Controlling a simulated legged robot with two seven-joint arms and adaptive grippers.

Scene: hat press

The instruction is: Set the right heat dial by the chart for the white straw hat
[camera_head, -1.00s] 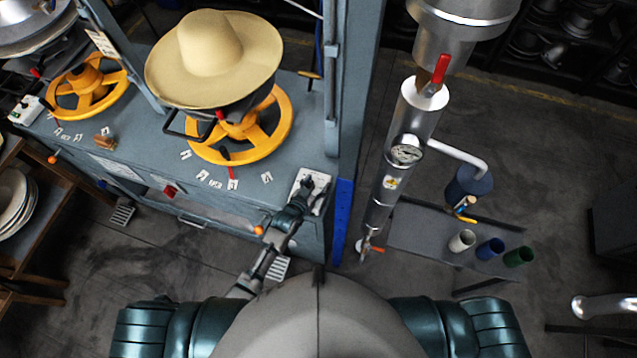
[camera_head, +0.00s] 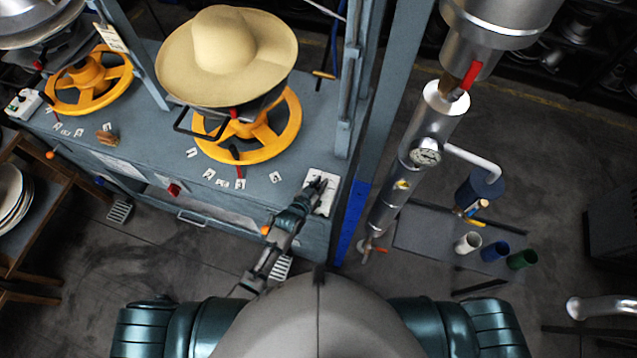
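A pale straw hat (camera_head: 228,48) sits on the right press above a yellow handwheel (camera_head: 262,150). A white dial plate (camera_head: 325,204) lies at the bench's front right corner. My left gripper (camera_head: 319,184) is over this plate, and its dark fingers cover the middle, so the dial and its setting are hidden. Whether the fingers are open or shut on the dial cannot be told. A small white card (camera_head: 109,38) with unreadable print hangs on the left post; it may be the chart. My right gripper is not in view.
A second dial plate (camera_head: 24,104) is at the bench's far left. Small white marked tags (camera_head: 222,183) lie around the handwheel. A steel pipe with a gauge (camera_head: 426,152) stands right of the bench. White, blue and green cups (camera_head: 494,251) stand on a low table.

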